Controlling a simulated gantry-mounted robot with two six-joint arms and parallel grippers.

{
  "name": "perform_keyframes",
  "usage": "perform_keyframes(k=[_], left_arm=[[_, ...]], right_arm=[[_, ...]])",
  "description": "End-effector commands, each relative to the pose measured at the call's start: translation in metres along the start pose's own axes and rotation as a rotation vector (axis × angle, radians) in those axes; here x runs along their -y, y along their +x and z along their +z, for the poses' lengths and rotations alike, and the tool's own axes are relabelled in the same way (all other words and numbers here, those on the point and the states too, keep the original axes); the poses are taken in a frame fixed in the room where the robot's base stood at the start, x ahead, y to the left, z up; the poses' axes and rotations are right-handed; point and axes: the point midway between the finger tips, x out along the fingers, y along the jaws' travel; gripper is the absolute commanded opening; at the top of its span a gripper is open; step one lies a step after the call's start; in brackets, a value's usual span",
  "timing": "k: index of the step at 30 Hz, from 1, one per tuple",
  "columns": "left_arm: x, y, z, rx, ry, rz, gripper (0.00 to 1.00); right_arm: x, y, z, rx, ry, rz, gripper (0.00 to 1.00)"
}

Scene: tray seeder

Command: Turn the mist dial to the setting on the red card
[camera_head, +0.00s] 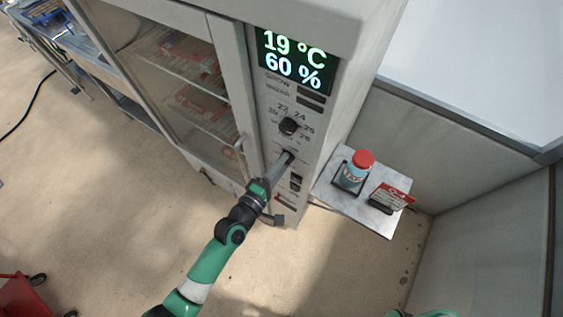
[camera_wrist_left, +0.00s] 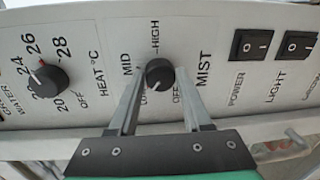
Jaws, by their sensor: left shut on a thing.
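The mist dial (camera_wrist_left: 160,73) is a black round knob on the grey control panel in the left wrist view. OFF, LOW, MID and HIGH are printed around it; LOW is partly hidden by a finger. I cannot tell clearly where its pointer stands. My left gripper (camera_wrist_left: 158,80) is shut on the dial, a finger on either side. In the head view my left gripper (camera_head: 288,158) reaches the panel below the heat dial and mostly hides the mist dial. The red card (camera_head: 394,195) stands on a small side shelf; its writing is too small to read.
The heat dial (camera_head: 290,126) sits just above; it also shows in the left wrist view (camera_wrist_left: 46,80). Rocker switches (camera_wrist_left: 250,45) sit beside the mist dial. A red-capped bottle (camera_head: 354,172) stands on the shelf (camera_head: 376,222). The display (camera_head: 294,62) reads 19 °C and 60 %.

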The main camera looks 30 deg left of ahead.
Motion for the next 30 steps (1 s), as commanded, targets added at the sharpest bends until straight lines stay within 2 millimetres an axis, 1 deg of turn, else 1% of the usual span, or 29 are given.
perform_keyframes(k=[2,30], left_arm=[[-0.002,0.0,0.001,-0.005,0.073,-0.002,0.0],[0.001,0.001,0.001,-0.08,0.961,-0.015,0.0]], right_arm=[[0.0,0.004,-0.004,0.0,0.0,0.0,0.5],[0.0,0.041,-0.038,0.0,0.0,0.0,0.5]])
